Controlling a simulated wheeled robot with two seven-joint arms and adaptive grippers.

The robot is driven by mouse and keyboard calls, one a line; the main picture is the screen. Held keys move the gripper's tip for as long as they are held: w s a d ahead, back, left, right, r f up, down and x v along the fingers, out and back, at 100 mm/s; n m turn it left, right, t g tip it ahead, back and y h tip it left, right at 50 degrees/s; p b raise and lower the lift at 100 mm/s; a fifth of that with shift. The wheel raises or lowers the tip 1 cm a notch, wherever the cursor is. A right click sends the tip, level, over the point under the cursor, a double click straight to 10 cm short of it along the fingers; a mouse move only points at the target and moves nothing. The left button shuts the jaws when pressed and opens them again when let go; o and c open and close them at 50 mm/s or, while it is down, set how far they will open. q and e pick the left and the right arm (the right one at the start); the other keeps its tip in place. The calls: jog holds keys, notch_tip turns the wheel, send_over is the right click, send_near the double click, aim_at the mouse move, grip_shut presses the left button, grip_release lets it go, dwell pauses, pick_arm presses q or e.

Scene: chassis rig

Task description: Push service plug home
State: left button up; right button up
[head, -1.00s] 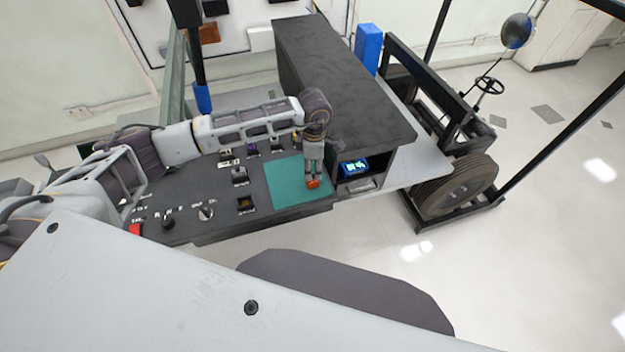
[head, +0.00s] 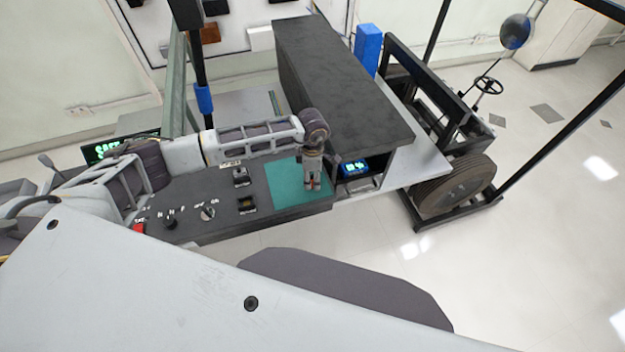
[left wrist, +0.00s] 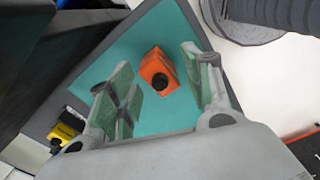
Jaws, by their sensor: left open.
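The orange plug (left wrist: 158,72), with a round black knob, sits on the teal mat (head: 284,187). I take it to be the service plug. My left gripper (head: 312,186) points down over the mat in the head view and hides most or all of the plug there. In the left wrist view my left gripper (left wrist: 165,95) is open, with the plug showing between its spread fingers and not clamped. My right gripper is out of view.
A tall black box (head: 340,80) stands right behind the mat, with a small lit blue screen (head: 354,168) in the recess beside my gripper. Switches and a dial (head: 208,213) lie along the panel to the left. A yellow part (left wrist: 65,130) shows in the left wrist view.

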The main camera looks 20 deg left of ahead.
pick_arm(q)
jog(key=shift+f, duration=0.2)
dwell(0.3)
grip_shut()
